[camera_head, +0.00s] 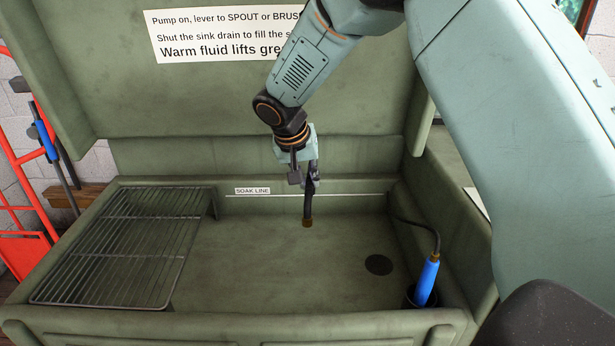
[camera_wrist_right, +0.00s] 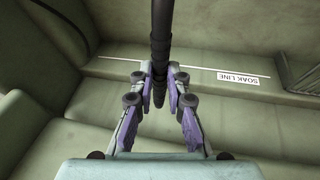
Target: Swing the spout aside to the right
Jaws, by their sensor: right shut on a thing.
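The spout (camera_head: 307,207) is a dark, thin tube with a brass-coloured tip, hanging over the middle of the green sink near its back wall. My right gripper (camera_head: 311,177) is shut on the spout, above its tip. In the right wrist view the spout (camera_wrist_right: 161,40) runs as a black ribbed tube between the purple-padded fingers of the gripper (camera_wrist_right: 161,88). The upper part of the spout is hidden behind my gripper and arm in the head view. My left gripper is not in view.
A wire rack (camera_head: 125,245) fills the sink's left side. A dark round drain (camera_head: 379,265) is in the floor at right. A blue-handled brush (camera_head: 427,280) with a hose stands at the front right corner. The floor between rack and drain is clear.

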